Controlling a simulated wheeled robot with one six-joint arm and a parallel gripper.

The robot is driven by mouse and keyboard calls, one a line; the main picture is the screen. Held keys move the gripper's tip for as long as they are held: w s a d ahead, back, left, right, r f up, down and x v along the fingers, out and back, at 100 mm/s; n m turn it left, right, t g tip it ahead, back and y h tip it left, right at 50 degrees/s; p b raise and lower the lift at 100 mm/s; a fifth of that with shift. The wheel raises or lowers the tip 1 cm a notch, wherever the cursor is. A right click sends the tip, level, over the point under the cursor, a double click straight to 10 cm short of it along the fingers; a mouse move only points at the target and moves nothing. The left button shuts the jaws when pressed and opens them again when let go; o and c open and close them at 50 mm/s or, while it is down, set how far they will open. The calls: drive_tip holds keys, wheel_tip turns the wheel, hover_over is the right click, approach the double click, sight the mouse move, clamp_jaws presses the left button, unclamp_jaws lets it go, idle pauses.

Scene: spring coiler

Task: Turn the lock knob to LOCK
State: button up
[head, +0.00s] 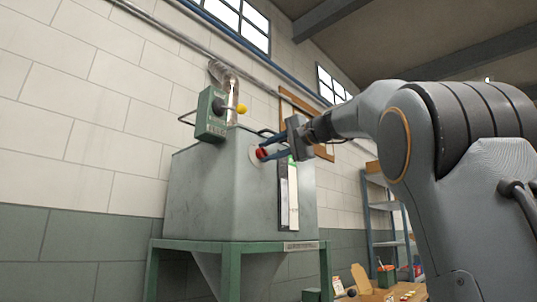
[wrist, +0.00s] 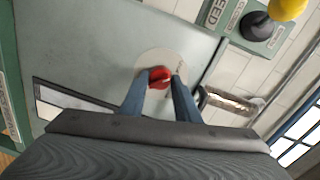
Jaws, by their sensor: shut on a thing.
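The red lock knob (head: 261,153) sits on a pale round plate on the front of a grey-green metal hopper (head: 208,190). In the wrist view the red knob (wrist: 159,77) lies between the two blue fingers, in front of its pale disc (wrist: 160,62). My gripper (head: 264,154) reaches in from the right, its fingers shut on the knob. The lettering on the disc is too small to read, so I cannot tell which way the knob points.
A green box (head: 211,115) with a yellow-balled lever (head: 241,109) is mounted at the hopper's top. A tall narrow gauge strip (head: 292,195) runs down the hopper beside the knob. A shelf (head: 383,215) and a cluttered wooden bench (head: 385,293) stand at the right.

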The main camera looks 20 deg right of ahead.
idle(0.4)
drive_tip(key=o, duration=1)
drive_tip(key=b+v, duration=0.1)
drive_tip(key=v, duration=0.6)
drive_tip(key=shift+s+d, duration=0.15)
drive_tip(key=shift+s, duration=0.25)
